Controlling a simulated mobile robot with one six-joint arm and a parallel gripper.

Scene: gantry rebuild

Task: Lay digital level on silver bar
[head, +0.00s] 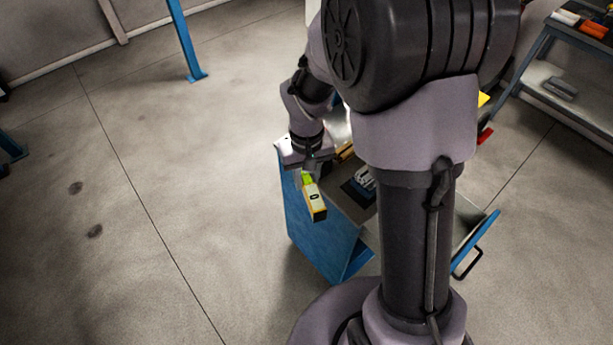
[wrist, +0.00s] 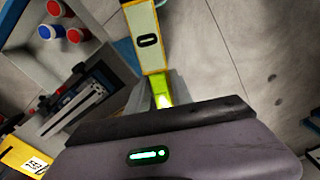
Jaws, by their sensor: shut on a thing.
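The digital level (head: 316,204) is a yellow-edged, light-coloured block with a dark oval display. My gripper (head: 309,170) is shut on its bright green end, and the level sticks out over the near left edge of a blue cart. In the wrist view the level (wrist: 149,45) points away from my gripper (wrist: 161,103), with its display facing the camera. I cannot pick out the silver bar for sure. My arm hides part of the cart.
A shelf (head: 540,92) stands at far right.

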